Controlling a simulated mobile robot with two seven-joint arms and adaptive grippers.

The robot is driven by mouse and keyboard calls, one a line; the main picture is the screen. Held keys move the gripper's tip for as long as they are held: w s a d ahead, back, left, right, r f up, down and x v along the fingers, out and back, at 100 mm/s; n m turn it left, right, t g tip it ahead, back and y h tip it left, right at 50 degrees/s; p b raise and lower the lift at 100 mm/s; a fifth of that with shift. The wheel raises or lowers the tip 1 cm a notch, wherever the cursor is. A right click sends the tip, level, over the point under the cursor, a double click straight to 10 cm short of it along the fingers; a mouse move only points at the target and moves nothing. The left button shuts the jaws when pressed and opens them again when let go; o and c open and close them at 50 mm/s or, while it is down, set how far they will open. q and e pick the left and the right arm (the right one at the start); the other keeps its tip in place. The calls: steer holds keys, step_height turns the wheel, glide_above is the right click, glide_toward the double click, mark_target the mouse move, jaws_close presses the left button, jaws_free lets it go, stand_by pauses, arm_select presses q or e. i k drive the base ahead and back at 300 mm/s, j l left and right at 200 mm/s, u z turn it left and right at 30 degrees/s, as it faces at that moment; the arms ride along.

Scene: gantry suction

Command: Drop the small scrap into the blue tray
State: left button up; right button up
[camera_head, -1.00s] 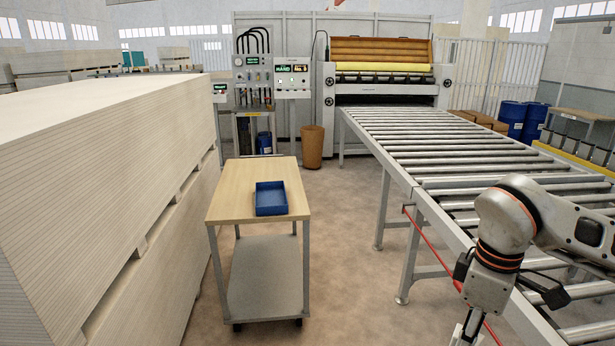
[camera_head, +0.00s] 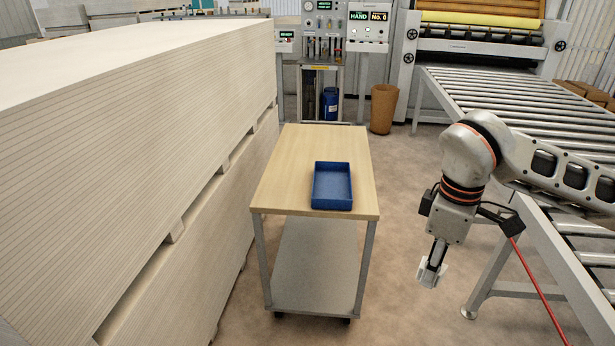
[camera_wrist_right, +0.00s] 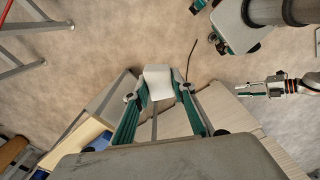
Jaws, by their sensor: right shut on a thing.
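The blue tray (camera_head: 332,203) sits on the wooden top of a trolley, left of my right gripper, and looks empty. Part of it shows at the lower left in the right wrist view (camera_wrist_right: 98,142). My right gripper (camera_head: 432,272) hangs pointing down, right of the trolley and over the floor. It is shut on the small scrap, a pale white piece (camera_wrist_right: 158,79) that shows between the fingertips in the right wrist view. My left gripper (camera_wrist_right: 262,88) shows small at the right of that view; its jaw state is unclear.
The trolley (camera_head: 275,190) stands beside a tall stack of pale boards (camera_head: 120,120) on its left. A roller conveyor (camera_head: 490,100) runs along the right, with a red cable (camera_head: 535,280) near its leg. A brown bin (camera_head: 383,108) stands behind the trolley.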

mark_target(336, 188)
steer(key=i+l+u, duration=0.25)
steer(key=i, duration=0.2)
steer(key=i+l+u, duration=0.3)
steer(key=i+l, duration=0.1)
steer(key=i, duration=0.35)
steer(key=i+u, duration=0.15)
steer(key=i, duration=0.25)
